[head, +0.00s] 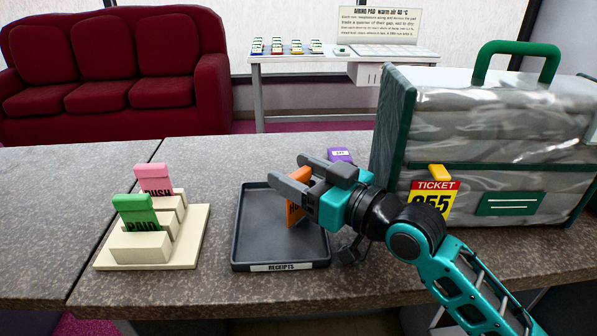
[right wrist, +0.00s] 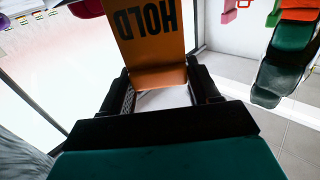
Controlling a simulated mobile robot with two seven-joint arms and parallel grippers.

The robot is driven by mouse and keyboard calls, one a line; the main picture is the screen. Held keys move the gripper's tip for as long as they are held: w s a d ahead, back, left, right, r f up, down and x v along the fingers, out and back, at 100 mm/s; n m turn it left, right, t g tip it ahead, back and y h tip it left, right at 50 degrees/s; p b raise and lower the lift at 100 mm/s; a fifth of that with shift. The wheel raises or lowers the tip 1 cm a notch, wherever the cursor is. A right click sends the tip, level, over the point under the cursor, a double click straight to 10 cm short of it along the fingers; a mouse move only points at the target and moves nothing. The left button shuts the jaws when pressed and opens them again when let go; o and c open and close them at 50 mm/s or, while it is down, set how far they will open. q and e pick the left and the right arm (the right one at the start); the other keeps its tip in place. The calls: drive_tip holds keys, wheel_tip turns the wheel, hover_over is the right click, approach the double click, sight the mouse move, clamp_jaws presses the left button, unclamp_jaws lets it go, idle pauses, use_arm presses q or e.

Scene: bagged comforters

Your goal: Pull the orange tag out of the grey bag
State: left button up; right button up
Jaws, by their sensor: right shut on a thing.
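The orange tag (head: 298,196) is between the fingers of my right gripper (head: 302,178), over the dark receipts tray. In the right wrist view the orange tag (right wrist: 150,38) reads HOLD upside down and stands between the two fingers (right wrist: 160,90), which are shut on it. The grey bag (head: 500,125), with green edging and a green handle, stands upright on the counter at the right. The tag is outside the bag and apart from it. A ticket (head: 436,196) hangs on the bag's front under a yellow clip. My left gripper is not in view.
The black receipts tray (head: 240,240) lies on the grey counter below my right gripper. A cream rack (head: 110,255) with a green PAID tag (head: 138,213) and a pink RUSH tag (head: 154,180) stands to its left. A purple tag (head: 340,155) is behind the gripper.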

drive_tip(key=o, duration=1.3)
drive_tip(key=s+d, duration=0.1)
drive_tip(key=s+d+r+p, duration=0.2)
drive_tip(key=shift+s+d, duration=0.25)
drive_tip(key=shift+d, duration=0.05)
idle(0.4)
idle(0.4)
drive_tip(key=shift+b+v, duration=0.45)
drive_tip(key=shift+v, duration=6)
drive_tip(key=shift+s, duration=0.1)
